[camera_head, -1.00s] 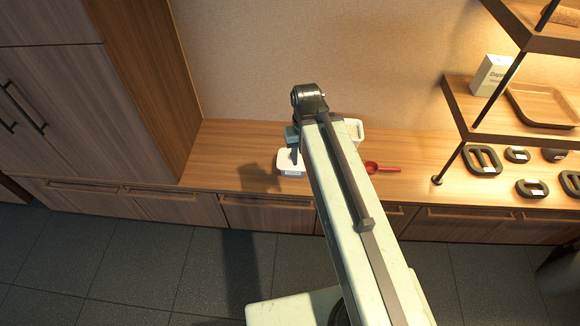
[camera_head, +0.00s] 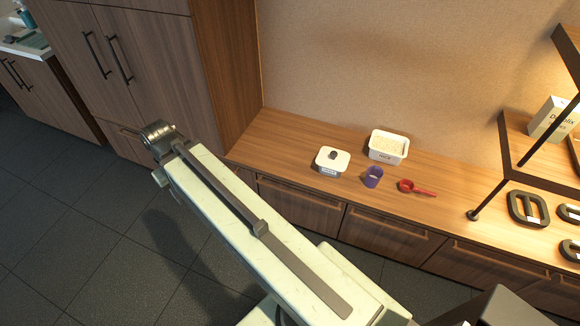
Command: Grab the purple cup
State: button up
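The purple cup (camera_head: 373,177) stands on the wooden counter (camera_head: 290,135), near its front edge. It is between a white lidded container and a red scoop, apart from both. My arm crosses the lower middle of the view, and its far end is over the floor to the left of the counter, well away from the cup. My gripper is not visible; it is hidden below or behind the arm's end.
The white container (camera_head: 332,160) with a dark knob is left of the cup. A white tub (camera_head: 388,147) of pale grains is behind it. The red scoop (camera_head: 417,188) lies right. A shelf post (camera_head: 490,198) and dark handle-shaped pieces (camera_head: 529,209) stand further right. Tall cabinets (camera_head: 150,75) are left.

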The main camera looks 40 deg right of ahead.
aim_at(375, 173)
jog(key=u, duration=0.4)
jog(key=k, duration=2.45)
jog(key=z, duration=1.2)
jog(key=i, duration=1.1)
jog(key=u, duration=0.05)
